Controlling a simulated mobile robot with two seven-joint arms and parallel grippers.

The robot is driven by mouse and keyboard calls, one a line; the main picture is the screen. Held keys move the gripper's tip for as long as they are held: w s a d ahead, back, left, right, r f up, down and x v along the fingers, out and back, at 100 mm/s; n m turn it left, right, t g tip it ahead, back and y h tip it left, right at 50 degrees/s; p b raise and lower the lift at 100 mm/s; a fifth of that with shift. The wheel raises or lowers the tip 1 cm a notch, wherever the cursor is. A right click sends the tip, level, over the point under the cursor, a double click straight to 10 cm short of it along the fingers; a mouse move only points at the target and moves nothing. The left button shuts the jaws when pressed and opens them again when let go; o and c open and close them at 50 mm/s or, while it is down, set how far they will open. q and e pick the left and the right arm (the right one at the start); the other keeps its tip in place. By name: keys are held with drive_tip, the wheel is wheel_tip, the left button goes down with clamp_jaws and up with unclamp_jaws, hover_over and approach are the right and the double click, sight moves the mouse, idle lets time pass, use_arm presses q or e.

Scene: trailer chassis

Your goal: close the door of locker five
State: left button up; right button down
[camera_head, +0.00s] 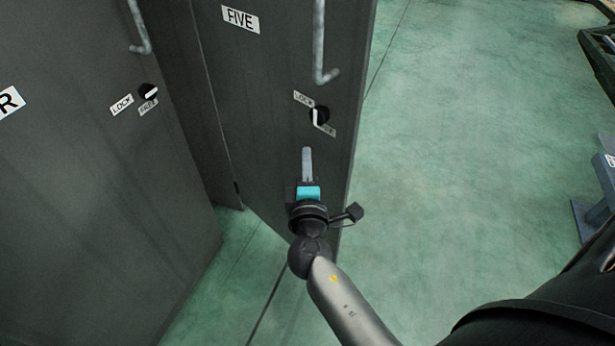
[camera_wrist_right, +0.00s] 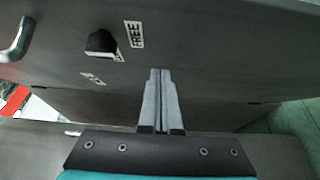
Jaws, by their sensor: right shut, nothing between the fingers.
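The door of locker five (camera_head: 273,120) is dark grey, carries a FIVE label (camera_head: 240,19), and stands partly open, swung out from the locker body. It has a metal bar handle (camera_head: 321,45) and a lock knob (camera_head: 319,116) with small LOCK and FREE labels. My right gripper (camera_head: 307,150) is in front of the door's lower part, below the knob, with its fingers shut and empty. In the right wrist view the shut fingers (camera_wrist_right: 160,72) point at the dark door panel (camera_wrist_right: 210,40); I cannot tell whether they touch it. My left gripper is not in view.
The neighbouring locker door (camera_head: 90,200), with a label ending in R, its own handle and a lock knob (camera_head: 148,91), stands at the left. A grey-blue metal frame (camera_head: 597,195) stands at the right edge.

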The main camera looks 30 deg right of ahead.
sight(320, 139)
drive_tip(key=shift+w+d, duration=0.3)
drive_tip(key=shift+d, duration=0.65)
drive_tip(key=shift+w+d, duration=0.25)
drive_tip(key=shift+d, duration=0.65)
